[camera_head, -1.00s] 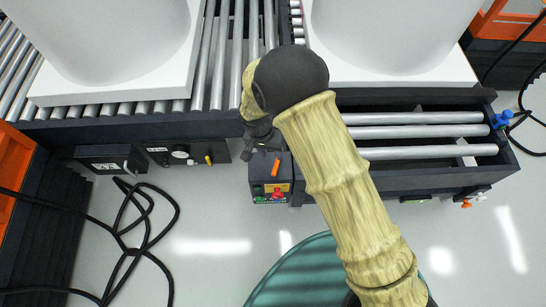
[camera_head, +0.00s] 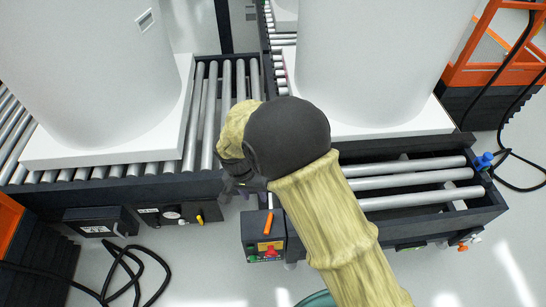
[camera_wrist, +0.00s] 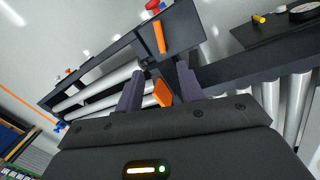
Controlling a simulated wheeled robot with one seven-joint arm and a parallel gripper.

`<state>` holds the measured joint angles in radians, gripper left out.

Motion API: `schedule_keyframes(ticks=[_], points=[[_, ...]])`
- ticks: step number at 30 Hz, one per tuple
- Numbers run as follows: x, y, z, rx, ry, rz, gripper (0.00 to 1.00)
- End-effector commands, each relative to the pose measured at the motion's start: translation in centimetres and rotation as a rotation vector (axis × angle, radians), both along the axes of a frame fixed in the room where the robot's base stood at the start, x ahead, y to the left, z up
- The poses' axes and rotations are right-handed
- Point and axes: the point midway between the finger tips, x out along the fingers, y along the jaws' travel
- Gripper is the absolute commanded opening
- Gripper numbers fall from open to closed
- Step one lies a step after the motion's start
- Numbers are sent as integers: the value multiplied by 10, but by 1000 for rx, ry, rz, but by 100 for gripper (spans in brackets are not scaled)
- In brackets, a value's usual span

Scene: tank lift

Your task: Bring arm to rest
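My gripper (camera_head: 240,183) is largely hidden behind my wrist in the head view, above the near edge of the roller conveyors. In the wrist view my gripper (camera_wrist: 160,72) has its two dark fingers spread apart. A small orange piece (camera_wrist: 162,94) shows between the fingers; I cannot tell whether it touches them. My arm reaches from the lower right of the head view up to the middle. A control box (camera_head: 264,236) with an orange lever sits just below my gripper; the lever (camera_wrist: 159,36) also shows in the wrist view, beyond the fingertips.
Two large white tanks, left (camera_head: 85,70) and right (camera_head: 380,65), stand on white bases on the conveyors. Bare rollers (camera_head: 415,180) lie right of my arm. Black cables (camera_head: 125,270) lie on the floor at lower left. An orange frame (camera_head: 495,65) stands at upper right.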

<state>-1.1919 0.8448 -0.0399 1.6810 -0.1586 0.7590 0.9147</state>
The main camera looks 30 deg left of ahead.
Motion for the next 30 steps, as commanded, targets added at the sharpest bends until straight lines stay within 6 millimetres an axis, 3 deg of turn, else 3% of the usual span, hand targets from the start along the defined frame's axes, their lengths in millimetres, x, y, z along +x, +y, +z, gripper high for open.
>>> schedule_keyframes(ticks=[7,11,14,21,25,30], points=[[3,-3,2,3,1,-4,38],[23,-21,14,19,7,-26,38],[51,-50,30,46,15,-57,38],[108,-152,76,125,14,-135,38],[123,-211,96,162,-2,-174,38],[127,-287,119,203,-40,-226,38]])
